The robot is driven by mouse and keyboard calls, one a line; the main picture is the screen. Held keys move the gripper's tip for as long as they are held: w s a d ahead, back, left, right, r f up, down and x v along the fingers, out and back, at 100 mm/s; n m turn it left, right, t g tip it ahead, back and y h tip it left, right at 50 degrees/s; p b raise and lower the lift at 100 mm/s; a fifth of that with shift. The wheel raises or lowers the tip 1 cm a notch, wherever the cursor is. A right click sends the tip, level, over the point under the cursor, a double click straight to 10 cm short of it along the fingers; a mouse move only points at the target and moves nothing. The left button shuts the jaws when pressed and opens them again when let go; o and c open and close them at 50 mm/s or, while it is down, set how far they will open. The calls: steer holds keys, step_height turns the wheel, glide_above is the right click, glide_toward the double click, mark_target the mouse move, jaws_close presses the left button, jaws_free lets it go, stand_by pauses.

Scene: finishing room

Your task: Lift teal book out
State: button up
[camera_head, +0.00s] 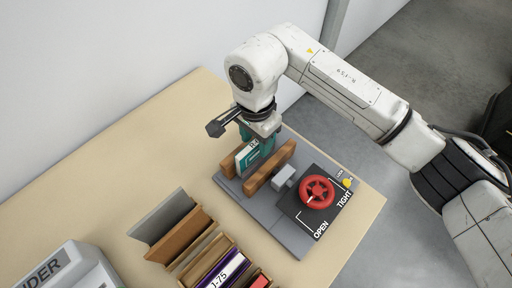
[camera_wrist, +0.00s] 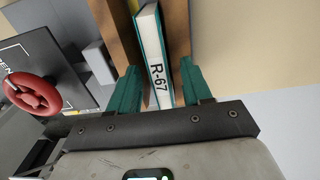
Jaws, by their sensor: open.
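The teal book (camera_head: 241,158) stands upright between the two wooden jaws of a press at the back of the table. Its spine, marked R-67, shows in the wrist view (camera_wrist: 154,60). My gripper (camera_head: 257,150) is over the press, pointing down at the book. In the wrist view its two teal fingers (camera_wrist: 160,92) are apart, one on each side of the book. The wooden jaws (camera_head: 270,167) flank the book. The press has a red handwheel (camera_head: 317,191) beside the words OPEN and TIGHT.
A rack (camera_head: 172,226) with wooden dividers and several books stands at the front of the table. A grey machine (camera_head: 66,268) is at the lower left. The table (camera_head: 110,170) is bare at the left. A white wall runs close behind it.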

steer(key=shift+f, duration=0.75)
steer(key=shift+c, duration=0.3)
jaws_close()
